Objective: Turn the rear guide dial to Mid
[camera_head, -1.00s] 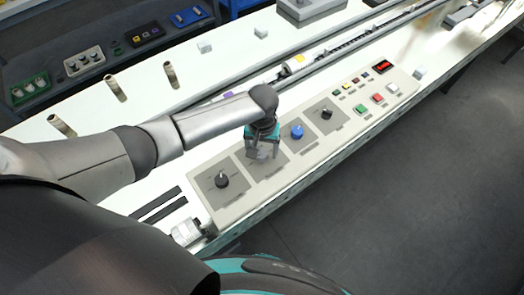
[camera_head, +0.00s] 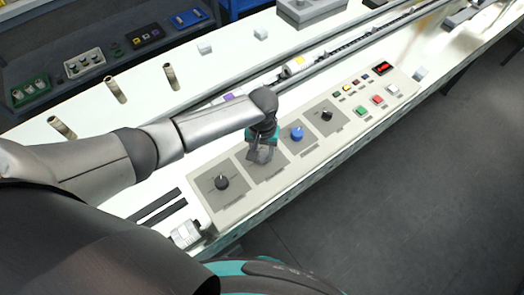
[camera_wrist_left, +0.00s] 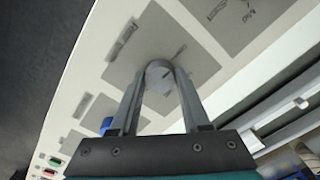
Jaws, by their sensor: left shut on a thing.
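My left gripper (camera_head: 261,155) is over the second dial plate from the left on the control panel (camera_head: 237,205). In the left wrist view its two fingers (camera_wrist_left: 160,90) are closed around a round grey dial (camera_wrist_left: 158,76) with a dark pointer line. In the head view the gripper hides this dial. A black dial (camera_head: 222,182) stands to its left, and a blue dial (camera_head: 297,133) and another black dial (camera_head: 326,115) to its right. The label wording cannot be read surely. My right gripper is not in view.
Coloured push buttons (camera_head: 377,99) and a red display (camera_head: 382,68) are at the panel's right end. A guide rail (camera_head: 345,47) runs behind the panel. Several upright cylinders (camera_head: 115,89) stand on the white table at the left.

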